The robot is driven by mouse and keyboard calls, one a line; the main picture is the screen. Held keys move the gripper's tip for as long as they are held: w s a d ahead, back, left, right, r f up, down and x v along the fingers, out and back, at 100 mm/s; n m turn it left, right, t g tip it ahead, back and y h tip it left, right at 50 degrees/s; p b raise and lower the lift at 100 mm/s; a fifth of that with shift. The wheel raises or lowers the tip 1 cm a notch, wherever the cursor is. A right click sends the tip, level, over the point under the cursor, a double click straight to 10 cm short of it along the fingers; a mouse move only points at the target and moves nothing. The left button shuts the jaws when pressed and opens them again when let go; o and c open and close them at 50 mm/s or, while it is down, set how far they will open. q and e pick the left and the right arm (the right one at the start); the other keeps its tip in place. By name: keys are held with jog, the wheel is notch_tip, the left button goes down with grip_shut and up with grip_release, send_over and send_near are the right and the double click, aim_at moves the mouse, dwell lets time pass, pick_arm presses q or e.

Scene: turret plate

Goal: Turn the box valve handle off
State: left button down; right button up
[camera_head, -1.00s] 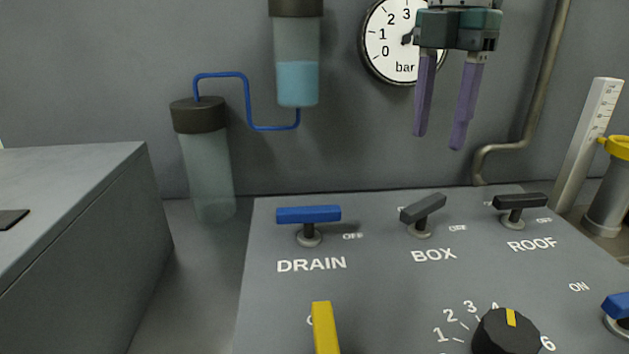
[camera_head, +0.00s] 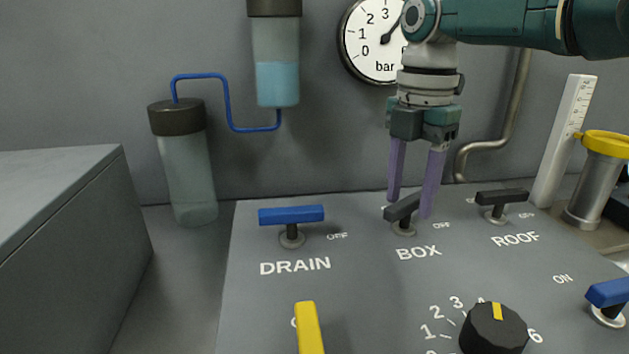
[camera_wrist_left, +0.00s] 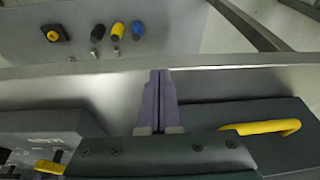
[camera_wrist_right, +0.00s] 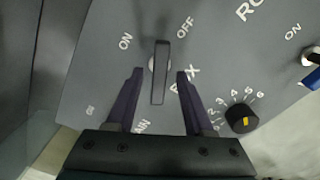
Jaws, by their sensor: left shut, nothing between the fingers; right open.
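The BOX valve handle (camera_head: 403,207) is a dark grey bar on a short post on the grey panel, behind the printed BOX label. It also shows in the right wrist view (camera_wrist_right: 160,80), its bar lying between the ON and OFF labels. My right gripper (camera_head: 408,207) is open and points down over the handle. In the right wrist view its purple fingers (camera_wrist_right: 158,72) stand on either side of the bar, with a gap on each side. One finger partly hides the handle in the head view. My left gripper (camera_wrist_left: 160,73) is shut and empty, seen only in the left wrist view.
The blue DRAIN handle (camera_head: 291,215) stands left and the dark ROOF handle (camera_head: 502,197) right of BOX. A black knob (camera_head: 493,330) and a yellow handle (camera_head: 309,328) are nearer. A pressure gauge (camera_head: 367,55) hangs on the wall behind.

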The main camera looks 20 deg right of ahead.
grip_shut()
dwell(0.7)
jog(key=m+p, duration=0.1)
jog(key=m, duration=0.1)
jog(key=shift+r+m, duration=0.1)
jog(key=shift+m, duration=1.8)
grip_release()
